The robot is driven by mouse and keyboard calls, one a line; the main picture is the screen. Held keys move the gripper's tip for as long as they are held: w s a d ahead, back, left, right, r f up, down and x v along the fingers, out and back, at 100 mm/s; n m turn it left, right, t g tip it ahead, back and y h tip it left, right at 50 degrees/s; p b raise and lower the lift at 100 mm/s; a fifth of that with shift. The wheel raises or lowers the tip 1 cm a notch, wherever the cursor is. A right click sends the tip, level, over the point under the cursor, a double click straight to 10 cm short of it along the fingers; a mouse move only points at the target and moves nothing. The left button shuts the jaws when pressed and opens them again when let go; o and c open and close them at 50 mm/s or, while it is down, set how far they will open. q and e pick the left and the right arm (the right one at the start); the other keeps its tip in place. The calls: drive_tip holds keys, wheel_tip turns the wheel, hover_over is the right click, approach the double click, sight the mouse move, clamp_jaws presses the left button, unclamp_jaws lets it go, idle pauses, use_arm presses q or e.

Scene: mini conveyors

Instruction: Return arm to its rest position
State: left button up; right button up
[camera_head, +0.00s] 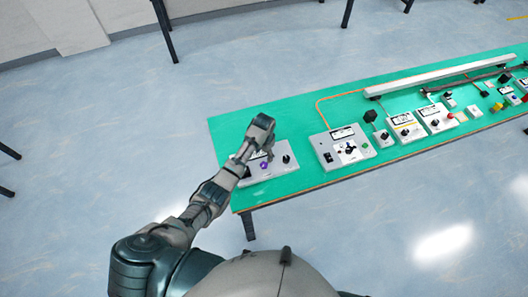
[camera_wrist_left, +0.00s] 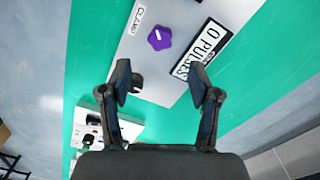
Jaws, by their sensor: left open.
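My left arm comes in from the left in the head view, and its gripper (camera_head: 265,140) is over the nearest control box (camera_head: 270,173) at the left end of the green table. The left wrist view shows the gripper (camera_wrist_left: 165,85) with its two fingers spread and nothing between them. A purple knob (camera_wrist_left: 159,38) sits on the grey box face beyond the fingertips, beside a label reading "PULSES" (camera_wrist_left: 205,50). The same purple knob (camera_head: 264,165) shows in the head view, with a black knob (camera_head: 286,159) to its right. My right gripper is not in view.
The green table (camera_head: 228,130) runs to the upper right with several more control boxes (camera_head: 342,147), small parts and a long pale rail (camera_head: 440,74). An orange cable (camera_head: 335,97) lies along the back. Open blue-grey floor (camera_head: 400,220) lies in front.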

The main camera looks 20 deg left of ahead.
use_arm(q)
drive_tip(key=shift+r, duration=0.8)
drive_tip(key=shift+f, duration=0.1)
